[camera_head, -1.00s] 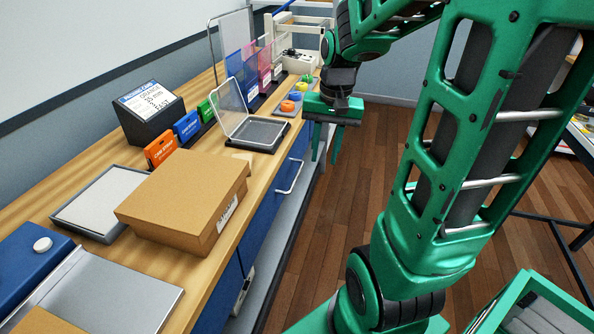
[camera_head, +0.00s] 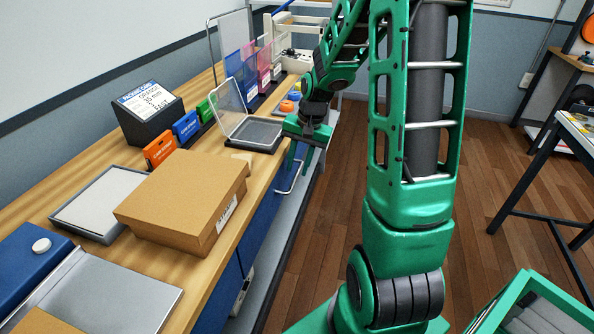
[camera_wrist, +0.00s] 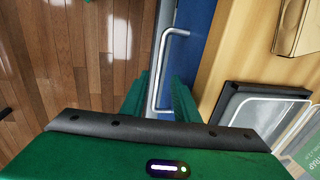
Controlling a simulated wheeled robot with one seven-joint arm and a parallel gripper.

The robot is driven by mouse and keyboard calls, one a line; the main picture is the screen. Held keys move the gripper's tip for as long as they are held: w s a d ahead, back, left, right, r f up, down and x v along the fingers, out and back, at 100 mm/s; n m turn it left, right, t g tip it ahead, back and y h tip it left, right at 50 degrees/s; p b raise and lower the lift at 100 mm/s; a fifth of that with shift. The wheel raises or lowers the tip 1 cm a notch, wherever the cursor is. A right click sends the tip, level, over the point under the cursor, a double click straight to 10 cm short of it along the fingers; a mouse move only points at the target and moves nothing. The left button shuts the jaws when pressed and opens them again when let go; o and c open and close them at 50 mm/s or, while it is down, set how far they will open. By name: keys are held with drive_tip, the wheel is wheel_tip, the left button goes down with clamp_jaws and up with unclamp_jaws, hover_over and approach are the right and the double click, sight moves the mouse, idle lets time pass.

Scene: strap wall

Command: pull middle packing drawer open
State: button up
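A blue drawer front (camera_head: 264,218) with a pale bar handle (camera_head: 292,178) is set in the side of the wooden workbench, and looks shut. In the wrist view the silver handle (camera_wrist: 160,72) stands out from the blue front (camera_wrist: 195,52). My gripper (camera_head: 298,162) is at the bench's edge, near the upper end of this handle. Its two green fingers are apart and empty in the wrist view (camera_wrist: 158,92), with the handle's near part showing between them. I cannot tell whether they touch it.
A cardboard box (camera_head: 180,192), an open clear-lidded case (camera_head: 255,134) and a black sign block (camera_head: 148,115) stand on the bench (camera_head: 75,190). A second handle (camera_head: 241,297) shows lower down, nearer me. The wooden floor (camera_head: 325,220) right of the bench is clear.

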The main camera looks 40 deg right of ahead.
drive_tip(key=shift+w+a+f, duration=0.1)
drive_tip(key=shift+f, duration=0.6)
drive_tip(key=shift+w+a+f, duration=0.1)
drive_tip(key=shift+f, duration=0.6)
